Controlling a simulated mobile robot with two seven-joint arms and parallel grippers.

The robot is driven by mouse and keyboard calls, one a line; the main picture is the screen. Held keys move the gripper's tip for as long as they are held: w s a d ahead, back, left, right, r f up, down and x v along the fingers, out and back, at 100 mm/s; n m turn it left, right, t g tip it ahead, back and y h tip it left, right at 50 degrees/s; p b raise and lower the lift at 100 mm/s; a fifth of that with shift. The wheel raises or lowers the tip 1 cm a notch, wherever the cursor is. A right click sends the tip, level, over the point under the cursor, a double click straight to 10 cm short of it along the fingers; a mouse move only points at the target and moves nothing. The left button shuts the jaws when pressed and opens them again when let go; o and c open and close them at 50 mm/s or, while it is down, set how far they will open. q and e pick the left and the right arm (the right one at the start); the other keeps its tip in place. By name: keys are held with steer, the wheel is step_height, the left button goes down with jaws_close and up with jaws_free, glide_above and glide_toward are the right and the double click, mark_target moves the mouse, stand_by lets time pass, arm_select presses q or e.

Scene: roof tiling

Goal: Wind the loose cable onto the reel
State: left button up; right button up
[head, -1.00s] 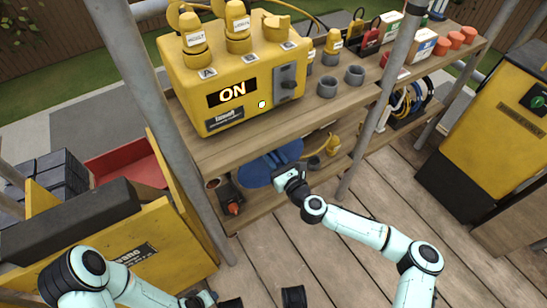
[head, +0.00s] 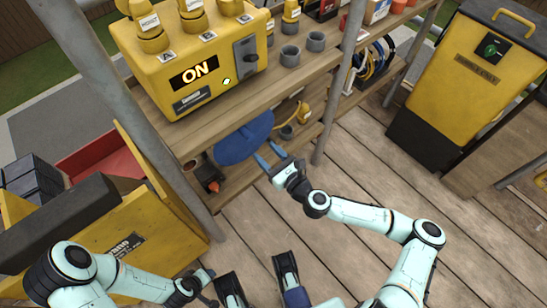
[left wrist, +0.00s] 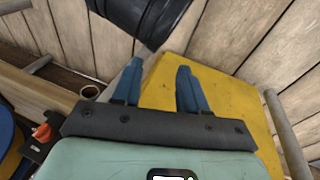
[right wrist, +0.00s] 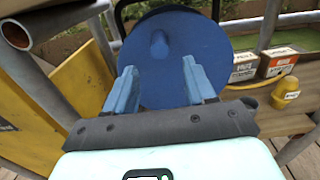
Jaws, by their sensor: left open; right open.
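The reel is a blue disc (head: 244,140) standing on the lower shelf under the yellow power box. It fills the middle of the right wrist view (right wrist: 178,75), with a raised blue knob (right wrist: 159,44) on its face. My right gripper (head: 268,155) is open and empty, facing the disc; the knob shows beyond the gap between its fingers (right wrist: 153,85). I cannot tell the remaining distance. My left gripper (left wrist: 158,85) is open and empty, low at the front left. A blue edge (left wrist: 8,140) shows at the left of the left wrist view. No loose cable is clearly identifiable.
A yellow box (head: 195,60) reading ON stands on the upper shelf (head: 215,105). Grey poles (head: 125,110) flank the shelves. Hanging coiled cables (head: 375,62) are at right. A yellow cabinet (head: 465,70) stands farther right. The plank floor in front is mostly clear.

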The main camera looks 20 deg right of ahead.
steer(key=shift+v, duration=1.3)
